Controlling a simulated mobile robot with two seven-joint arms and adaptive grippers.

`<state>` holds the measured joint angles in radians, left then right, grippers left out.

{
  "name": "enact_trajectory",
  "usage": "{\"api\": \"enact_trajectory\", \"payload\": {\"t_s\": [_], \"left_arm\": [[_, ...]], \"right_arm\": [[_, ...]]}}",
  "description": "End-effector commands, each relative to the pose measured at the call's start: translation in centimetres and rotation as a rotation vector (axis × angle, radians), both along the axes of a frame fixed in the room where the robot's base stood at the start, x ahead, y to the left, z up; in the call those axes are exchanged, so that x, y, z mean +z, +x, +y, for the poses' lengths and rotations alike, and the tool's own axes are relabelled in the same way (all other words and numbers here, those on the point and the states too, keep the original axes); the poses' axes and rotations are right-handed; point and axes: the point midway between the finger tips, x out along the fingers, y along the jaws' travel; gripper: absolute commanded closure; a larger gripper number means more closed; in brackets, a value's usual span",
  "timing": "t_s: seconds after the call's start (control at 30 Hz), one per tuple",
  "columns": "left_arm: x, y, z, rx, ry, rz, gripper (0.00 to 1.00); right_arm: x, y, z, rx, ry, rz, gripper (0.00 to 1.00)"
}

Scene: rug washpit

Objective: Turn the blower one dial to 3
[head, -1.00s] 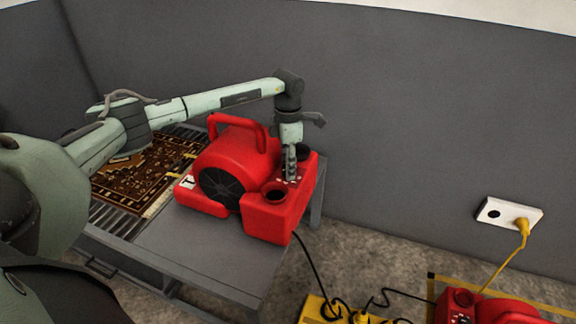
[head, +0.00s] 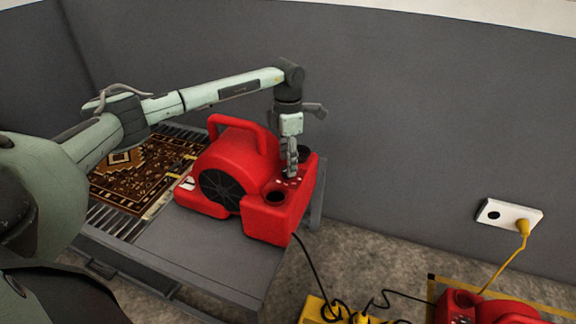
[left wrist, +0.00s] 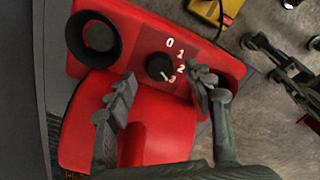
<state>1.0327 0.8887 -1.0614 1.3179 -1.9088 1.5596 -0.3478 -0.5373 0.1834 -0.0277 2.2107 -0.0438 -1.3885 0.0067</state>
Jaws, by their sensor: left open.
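A red blower (head: 235,175) with a black side grille sits on a grey table. In the left wrist view its black dial (left wrist: 158,66) is on a red panel with white numbers 0, 1, 2 and 3. A small white mark at the dial's lower right edge appears to point at the 3. My left gripper (head: 291,170) is over the blower's panel and hides the dial in the head view. In the left wrist view its fingers (left wrist: 165,78) are spread, one on each side of the dial, with visible gaps to it.
A round black opening (left wrist: 99,36) lies left of the dial. Another red blower (head: 495,308), a yellow power box (head: 318,309) and black cables are at the lower right. A wall socket (head: 508,214) holds a yellow plug.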

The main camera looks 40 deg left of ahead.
Motion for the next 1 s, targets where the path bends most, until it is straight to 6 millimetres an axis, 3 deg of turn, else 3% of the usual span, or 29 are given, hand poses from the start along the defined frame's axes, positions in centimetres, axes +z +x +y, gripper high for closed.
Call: {"api": "enact_trajectory", "payload": {"t_s": [0.2,0.4,0.6,1.0], "left_arm": [[5.0,0.1,0.0,0.001,0.0,-0.005,0.47],[8.2,0.1,0.0,0.0,-0.001,-0.003,0.47],[9.4,0.0,0.0,0.0,-0.001,-0.002,0.47],[9.4,0.0,0.0,0.0,-0.001,-0.001,0.47]], "right_arm": [[0.0,0.0,0.0,0.001,0.0,0.001,0.6],[0.0,-0.1,0.0,0.001,0.0,0.001,0.6],[0.0,-0.1,0.0,0.001,0.0,0.001,0.6],[0.0,-0.1,0.0,0.001,0.0,0.001,0.6]]}}
